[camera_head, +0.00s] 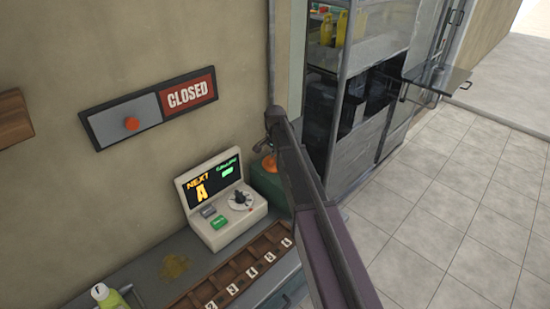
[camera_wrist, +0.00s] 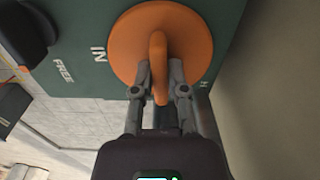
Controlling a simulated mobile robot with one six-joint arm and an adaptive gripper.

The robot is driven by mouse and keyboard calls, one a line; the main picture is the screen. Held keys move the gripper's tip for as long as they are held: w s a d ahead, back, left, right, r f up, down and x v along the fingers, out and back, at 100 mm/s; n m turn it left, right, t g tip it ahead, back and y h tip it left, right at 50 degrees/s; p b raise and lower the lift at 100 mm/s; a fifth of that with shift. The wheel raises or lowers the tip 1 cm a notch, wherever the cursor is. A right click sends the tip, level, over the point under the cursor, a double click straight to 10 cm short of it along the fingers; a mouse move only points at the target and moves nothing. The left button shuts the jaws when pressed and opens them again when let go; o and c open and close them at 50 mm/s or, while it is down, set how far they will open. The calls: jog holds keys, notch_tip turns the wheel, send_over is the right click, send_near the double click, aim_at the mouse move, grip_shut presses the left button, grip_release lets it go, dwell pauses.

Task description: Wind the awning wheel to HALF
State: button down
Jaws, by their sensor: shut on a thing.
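An orange round wheel (camera_wrist: 180,45) with a raised orange grip bar (camera_wrist: 158,52) is mounted on a dark green box (camera_wrist: 85,62) in the wrist view. The box face carries the words IN and FREE to the wheel's left, and part of a label starting with H at its lower right. My gripper (camera_wrist: 160,85) is shut on the grip bar, one finger on each side. In the head view the wheel (camera_head: 263,168) and green box (camera_head: 267,187) sit at the counter's end, partly hidden by my arm. I cannot read the wheel's setting.
A cream console (camera_head: 222,203) with a screen and dial stands left of the green box. In front is a brown compartment tray (camera_head: 225,272) with numbered slots. A CLOSED slider sign (camera_head: 150,108) hangs on the wall. Metal shelving (camera_head: 370,110) stands behind; tiled floor is open at right.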

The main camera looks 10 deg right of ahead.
jog(key=n, duration=0.4)
jog(key=shift+n, duration=2)
jog(key=c, duration=0.7)
grip_release()
jog(key=shift+o, duration=0.2)
